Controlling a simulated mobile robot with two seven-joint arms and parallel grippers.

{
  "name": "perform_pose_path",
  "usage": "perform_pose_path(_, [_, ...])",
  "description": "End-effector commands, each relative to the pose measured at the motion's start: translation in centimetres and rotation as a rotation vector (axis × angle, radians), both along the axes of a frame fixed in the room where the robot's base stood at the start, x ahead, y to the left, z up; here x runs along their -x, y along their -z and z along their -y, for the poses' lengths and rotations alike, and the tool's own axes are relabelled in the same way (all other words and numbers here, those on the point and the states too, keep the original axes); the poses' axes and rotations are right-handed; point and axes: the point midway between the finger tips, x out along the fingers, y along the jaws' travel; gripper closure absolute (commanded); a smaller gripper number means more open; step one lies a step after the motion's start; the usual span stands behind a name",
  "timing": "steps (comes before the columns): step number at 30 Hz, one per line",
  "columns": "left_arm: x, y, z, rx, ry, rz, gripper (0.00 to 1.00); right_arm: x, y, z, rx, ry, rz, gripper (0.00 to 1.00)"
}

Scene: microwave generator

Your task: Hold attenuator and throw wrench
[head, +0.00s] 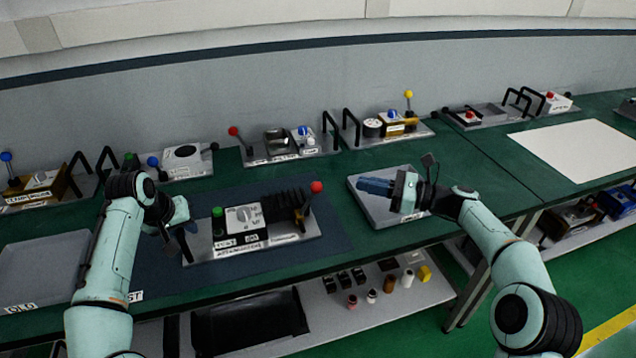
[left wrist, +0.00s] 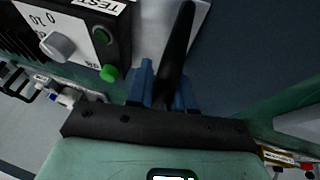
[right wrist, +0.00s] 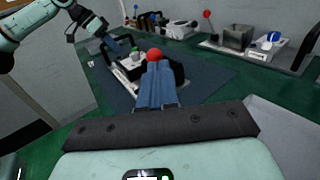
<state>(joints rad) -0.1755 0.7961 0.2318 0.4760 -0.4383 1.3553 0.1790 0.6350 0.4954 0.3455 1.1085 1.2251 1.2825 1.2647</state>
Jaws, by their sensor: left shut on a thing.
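The attenuator (head: 290,250) is a metal plate with a dial box (head: 240,225), a green button, black fins and a lever with a red knob (head: 316,187), likely the wrench, at its right end. It lies on the dark blue mat. My left gripper (head: 183,240) is at the plate's left end. In the left wrist view, its blue fingers (left wrist: 163,92) are shut around the black upright handle (left wrist: 177,50). My right gripper (head: 375,187) is right of the red knob and apart from it, its fingers together and empty. In the right wrist view, the red knob (right wrist: 154,54) shows beyond the fingertips (right wrist: 157,75).
A grey tray (head: 365,212) lies under my right gripper; another tray (head: 40,270) is at the left. Several other devices with handles and levers line the back of the green table (head: 350,160). A white sheet (head: 580,150) lies at the right.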

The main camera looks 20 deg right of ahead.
Motion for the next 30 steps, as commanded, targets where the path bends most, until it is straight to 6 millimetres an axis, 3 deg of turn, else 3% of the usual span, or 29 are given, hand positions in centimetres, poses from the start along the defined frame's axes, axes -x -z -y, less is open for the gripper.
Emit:
perform_pose_path(1, [0.1, 0.7, 0.2, -0.002, 0.005, -0.012, 1.0, -0.2, 0.1, -0.3, -0.004, -0.002, -0.002, 1.0])
perform_pose_path(18, [0.1, 0.7, 0.2, -0.002, 0.005, -0.012, 1.0, -4.3, 2.2, -6.2, 0.0, -0.003, 0.0, 1.0])
perform_pose_path(30, [0.1, 0.6, 0.4, 0.0, 0.009, -0.013, 1.0, -5.0, 2.9, -7.4, 0.002, -0.007, -0.004, 1.0])
